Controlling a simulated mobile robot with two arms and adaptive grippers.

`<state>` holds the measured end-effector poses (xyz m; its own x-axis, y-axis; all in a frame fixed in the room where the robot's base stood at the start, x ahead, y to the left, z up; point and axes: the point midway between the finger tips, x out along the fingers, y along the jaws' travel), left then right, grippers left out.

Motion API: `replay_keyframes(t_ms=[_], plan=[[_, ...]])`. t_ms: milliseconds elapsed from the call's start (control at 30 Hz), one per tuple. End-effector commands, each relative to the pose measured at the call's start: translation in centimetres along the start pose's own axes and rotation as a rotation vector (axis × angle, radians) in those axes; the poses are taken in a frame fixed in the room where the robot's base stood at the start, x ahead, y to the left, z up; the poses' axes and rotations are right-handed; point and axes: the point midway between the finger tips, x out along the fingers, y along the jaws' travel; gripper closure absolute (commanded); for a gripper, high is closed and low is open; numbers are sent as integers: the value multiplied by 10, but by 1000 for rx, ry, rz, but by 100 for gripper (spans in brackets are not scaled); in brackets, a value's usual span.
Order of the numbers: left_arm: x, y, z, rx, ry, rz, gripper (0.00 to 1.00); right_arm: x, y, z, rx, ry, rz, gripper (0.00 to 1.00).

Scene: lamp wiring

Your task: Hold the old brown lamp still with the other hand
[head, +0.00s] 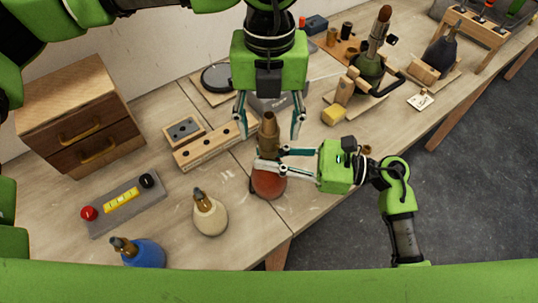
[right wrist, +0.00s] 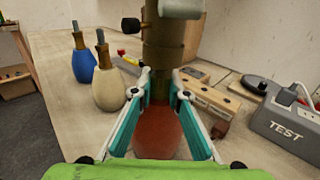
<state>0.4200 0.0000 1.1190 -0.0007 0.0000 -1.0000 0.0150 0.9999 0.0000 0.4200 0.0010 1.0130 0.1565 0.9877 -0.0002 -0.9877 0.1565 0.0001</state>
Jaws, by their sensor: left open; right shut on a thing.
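The old brown lamp (head: 268,184) stands near the table's front edge, with a round red-brown base and a tall brass socket (head: 268,136) on top. My right gripper (head: 270,160) reaches in from the right and is shut on the lamp's neck, just above the round base. In the right wrist view its fingers flank the neck, with the base (right wrist: 157,132) below and the brass socket (right wrist: 163,45) above. My left gripper (head: 269,122) points down from above and is open. Its two fingers are spread on either side of the brass socket, apart from it.
A cream lamp (head: 210,216) and a blue lamp (head: 143,252) stand to the left. A wooden block with holes (head: 210,146) and the grey TEST box (right wrist: 285,122) lie close by.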

Motion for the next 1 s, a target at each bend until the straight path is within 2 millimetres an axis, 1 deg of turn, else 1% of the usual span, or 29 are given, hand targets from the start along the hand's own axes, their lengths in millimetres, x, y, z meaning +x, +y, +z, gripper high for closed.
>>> replay_keyframes(t_ms=[100, 200, 533, 567, 600, 667, 700, 733, 800, 833, 867, 900, 933, 1000], plan=[[11, 0, 0, 0, 1, 0, 46, 0, 0, 0, 0, 0, -1, 100], [16, 0, 0, 0, 0, 0, 46, 0, 0, 0, 0, 0, -1, 100], [19, 0, 0, 0, -1, 0, 46, 0, 0, 0, 0, 0, -1, 100], [19, 0, 0, 0, -1, 0, 52, 0, 0, 0, 0, 0, -1, 100], [19, 0, 0, 0, -1, 0, 62, 0, 0, 0, 0, 0, -1, 100], [18, 0, 0, 0, -1, 0, 78, 0, 0, 0, 0, 0, -1, 100], [18, 0, 0, 0, -1, 0, 88, 0, 0, 0, 0, 0, -1, 100], [18, 0, 0, 0, -1, 0, 92, 0, 0, 0, 0, 0, -1, 100], [18, 0, 0, 0, -1, 0, 92, 0, 0, 0, 0, 0, -1, 100], [18, 0, 0, 0, -1, 0, 79, 0, 0, 0, 0, 0, -1, 100], [18, 0, 0, 0, -1, 0, 87, 0, 0, 0, 0, 0, -1, 100], [18, 0, 0, 0, -1, 0, 97, 0, 0, 0, 0, 0, -1, 100], [18, 0, 0, 0, -1, 0, 99, 0, 0, 0, 0, 0, -1, 100], [18, 0, 0, 0, -1, 0, 99, 0, 0, 0, 0, 0, -1, 100]])
